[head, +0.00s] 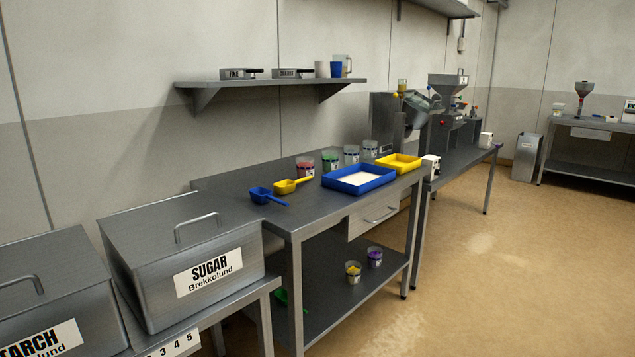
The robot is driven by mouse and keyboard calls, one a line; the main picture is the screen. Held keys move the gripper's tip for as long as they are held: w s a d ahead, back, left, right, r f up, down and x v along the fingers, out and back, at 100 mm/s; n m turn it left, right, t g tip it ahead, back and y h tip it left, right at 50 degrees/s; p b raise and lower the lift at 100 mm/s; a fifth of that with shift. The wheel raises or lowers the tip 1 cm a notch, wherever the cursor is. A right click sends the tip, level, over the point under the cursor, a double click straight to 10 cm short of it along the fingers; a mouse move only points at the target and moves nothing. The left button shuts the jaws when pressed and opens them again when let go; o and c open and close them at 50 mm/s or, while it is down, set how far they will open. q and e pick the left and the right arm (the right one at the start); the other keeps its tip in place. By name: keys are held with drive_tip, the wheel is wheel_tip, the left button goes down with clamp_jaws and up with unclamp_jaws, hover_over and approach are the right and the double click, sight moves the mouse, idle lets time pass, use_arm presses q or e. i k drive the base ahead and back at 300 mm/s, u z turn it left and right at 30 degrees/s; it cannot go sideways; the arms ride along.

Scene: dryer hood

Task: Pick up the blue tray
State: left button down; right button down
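The blue tray (386,180) lies flat on the dark metal table (240,188), close to its front edge. It is shallow and rectangular, with a pale, whitish layer covering its inside floor. A yellow tray (414,161) sits right behind it to the right; I cannot tell whether the two touch. Neither of my grippers shows in the head view.
A blue scoop (263,195) and a yellow scoop (288,186) lie left of the tray. Several clear cups, including one with green contents (330,160), stand behind it. A sugar bin (185,262) stands at the left. The floor (480,265) in front is open.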

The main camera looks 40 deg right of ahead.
sight(359, 180)
drive_tip(key=z, duration=2.55)
drive_tip(key=i, duration=1.75)
drive_tip(key=u, duration=0.45)
drive_tip(key=i, duration=1.05)
drive_tip(key=u, duration=1.2)
drive_tip(key=i, duration=0.2)
drive_tip(key=u, duration=0.3)
